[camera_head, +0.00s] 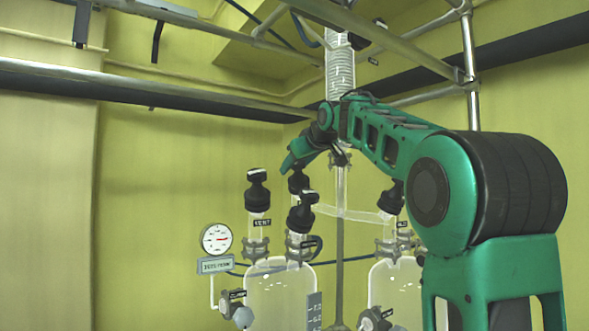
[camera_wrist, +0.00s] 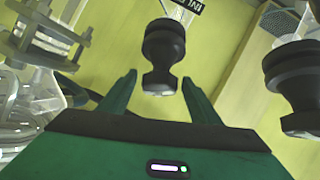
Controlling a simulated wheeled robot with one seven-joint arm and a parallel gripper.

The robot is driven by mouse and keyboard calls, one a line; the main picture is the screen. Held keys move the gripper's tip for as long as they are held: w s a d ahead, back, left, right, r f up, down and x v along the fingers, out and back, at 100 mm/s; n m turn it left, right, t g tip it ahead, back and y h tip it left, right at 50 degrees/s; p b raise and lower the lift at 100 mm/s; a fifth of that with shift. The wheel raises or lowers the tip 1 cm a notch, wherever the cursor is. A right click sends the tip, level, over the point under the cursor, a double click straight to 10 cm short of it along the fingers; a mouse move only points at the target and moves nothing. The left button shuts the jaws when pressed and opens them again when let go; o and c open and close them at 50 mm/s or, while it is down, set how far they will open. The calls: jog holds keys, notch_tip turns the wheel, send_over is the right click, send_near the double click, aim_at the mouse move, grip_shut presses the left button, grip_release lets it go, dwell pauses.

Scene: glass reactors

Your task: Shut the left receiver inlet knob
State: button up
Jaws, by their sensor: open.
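A black knob (camera_wrist: 163,55) is in the middle of the wrist view, beside a partly cut-off label (camera_wrist: 188,5) that seems to read INL, upside down. My gripper (camera_wrist: 160,85) is open. Its two fingers lie on either side of the knob's flat handle in the picture, with a gap on both sides; contact is not visible. In the head view, my gripper (camera_head: 288,168) points down over the left glass receiver (camera_head: 280,290), close to a rear black knob (camera_head: 298,182). A front black knob (camera_head: 302,212) stands just below it. I cannot tell which of these two is the inlet knob.
A VENT knob (camera_head: 258,190) stands to the left. A second black knob (camera_wrist: 297,85) is at the right of the wrist view. A gauge (camera_head: 217,239) is far left. The right receiver (camera_head: 395,285) and metal rails (camera_head: 160,88) crowd the area.

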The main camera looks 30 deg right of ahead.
jog(key=c, duration=1.1)
jog(key=shift+o, duration=0.2)
jog(key=shift+a+m+h, duration=0.1)
jog(key=shift+m+h, duration=0.2)
jog(key=shift+m, duration=0.3)
jog(key=m+h, duration=0.2)
jog(key=m, duration=0.1)
jog(key=m+g+h, duration=0.1)
jog(key=m+h, duration=0.1)
jog(key=m, duration=0.1)
jog(key=shift+w+a+f+m+h, duration=0.1)
jog(key=shift+w+m+h, duration=0.05)
jog(key=shift+m+h, duration=0.2)
jog(key=m+g+h, duration=0.2)
jog(key=m, duration=0.2)
jog(key=shift+h, duration=0.25)
jog(key=shift+m+g+h, duration=0.7)
jog(key=shift+m+g, duration=0.1)
jog(key=shift+m, duration=0.55)
jog(key=shift+m, duration=0.3)
